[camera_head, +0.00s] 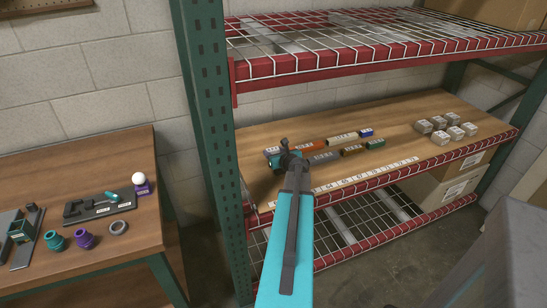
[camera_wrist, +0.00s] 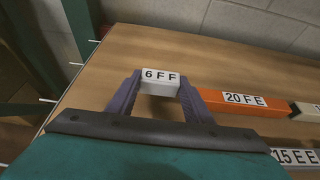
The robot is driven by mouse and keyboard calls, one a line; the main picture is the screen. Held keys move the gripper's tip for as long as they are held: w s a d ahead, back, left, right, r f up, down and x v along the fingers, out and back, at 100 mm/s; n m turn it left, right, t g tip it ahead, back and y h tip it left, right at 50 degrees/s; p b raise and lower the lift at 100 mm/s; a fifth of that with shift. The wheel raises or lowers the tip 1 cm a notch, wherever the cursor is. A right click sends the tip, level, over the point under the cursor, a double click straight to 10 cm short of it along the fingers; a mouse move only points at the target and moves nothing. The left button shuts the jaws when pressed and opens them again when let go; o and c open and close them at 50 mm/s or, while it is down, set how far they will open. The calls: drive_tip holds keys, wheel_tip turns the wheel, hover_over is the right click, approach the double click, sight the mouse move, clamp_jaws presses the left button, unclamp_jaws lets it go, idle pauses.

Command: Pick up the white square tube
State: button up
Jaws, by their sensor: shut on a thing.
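The white square tube (camera_wrist: 159,88), with a label on top reading "6 F F", sits between my gripper's two fingers in the wrist view. My gripper (camera_wrist: 160,98) is shut on it, one finger on each side. It appears at or just above the wooden shelf; I cannot tell whether it touches the shelf.
An orange tube (camera_wrist: 245,106) lies just right of my gripper. Beyond it are a cream tube (camera_head: 342,139), a blue one (camera_head: 366,132), a green one (camera_head: 375,143) and a brown one (camera_head: 352,150). A green rack post (camera_head: 210,120) stands at left. Grey blocks (camera_head: 447,130) stand at right.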

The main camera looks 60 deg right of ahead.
drive_tip(key=shift+s+a+r, duration=0.2)
drive_tip(key=shift+r, duration=0.3)
drive_tip(key=s+a, duration=0.4)
drive_tip(key=a, duration=0.1)
drive_tip(key=s+a+r, duration=0.1)
drive_tip(key=s+a, duration=0.1)
drive_tip(key=s, duration=0.1)
drive_tip(key=shift+a, duration=0.25)
drive_tip(key=shift+r+p, duration=0.15)
drive_tip(key=shift+p, duration=0.55)
drive_tip(key=shift+s+a+p, duration=0.15)
drive_tip(key=shift+a+p, duration=0.05)
drive_tip(key=shift+p, duration=0.55)
drive_tip(key=shift+s+p, duration=0.1)
drive_tip(key=shift+p, duration=0.3)
drive_tip(key=s+a+p, duration=0.1)
drive_tip(key=p, duration=0.4)
drive_tip(key=shift+a+r, duration=0.15)
drive_tip(key=s+a+p, duration=0.2)
drive_tip(key=p, duration=0.1)
drive_tip(key=shift+p, duration=0.35)
drive_tip(key=shift+s, duration=0.1)
